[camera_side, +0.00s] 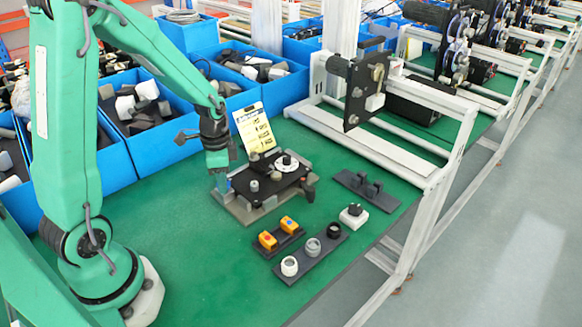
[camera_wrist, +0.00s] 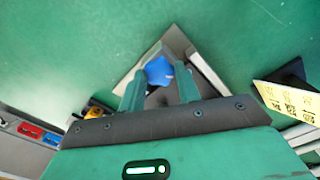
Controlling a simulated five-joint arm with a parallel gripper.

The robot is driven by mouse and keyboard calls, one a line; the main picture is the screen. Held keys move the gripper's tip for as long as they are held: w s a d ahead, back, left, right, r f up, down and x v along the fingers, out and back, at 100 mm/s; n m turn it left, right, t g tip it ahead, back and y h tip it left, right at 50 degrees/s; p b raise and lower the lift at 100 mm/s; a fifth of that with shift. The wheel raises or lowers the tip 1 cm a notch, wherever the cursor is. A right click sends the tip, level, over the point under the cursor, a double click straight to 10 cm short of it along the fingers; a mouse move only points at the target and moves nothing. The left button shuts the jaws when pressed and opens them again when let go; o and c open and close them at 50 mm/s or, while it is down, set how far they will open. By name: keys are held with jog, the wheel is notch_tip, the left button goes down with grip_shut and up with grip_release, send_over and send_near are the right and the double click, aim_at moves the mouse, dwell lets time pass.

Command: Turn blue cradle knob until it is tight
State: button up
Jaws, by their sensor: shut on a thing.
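The blue knob (camera_wrist: 158,70) shows between the two green fingers of my gripper (camera_wrist: 160,76) in the wrist view. The fingers are shut on it from both sides. In the side view, my gripper (camera_side: 218,166) points down at the left corner of the cradle (camera_side: 240,208), a grey base with a black plate (camera_side: 262,181) on top. The blue knob cannot be made out clearly there, as the fingers cover it. The wrist view shows only a corner of the grey base (camera_wrist: 203,68) around the knob. Whether the knob is tight cannot be told.
A yellow label card (camera_side: 254,128) stands behind the cradle. Orange button blocks (camera_side: 267,240) and a strip of round knobs (camera_side: 312,246) lie in front. Blue bins (camera_side: 150,142) line the back, and a white frame (camera_side: 440,160) stands right. Green table is clear at front left.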

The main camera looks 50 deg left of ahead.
jog(key=m, duration=0.6)
jog(key=shift+m, duration=0.3)
jog(key=o, duration=0.9)
jog(key=shift+o, duration=0.2)
jog(key=shift+r, duration=0.1)
jog(key=shift+r, duration=2.4)
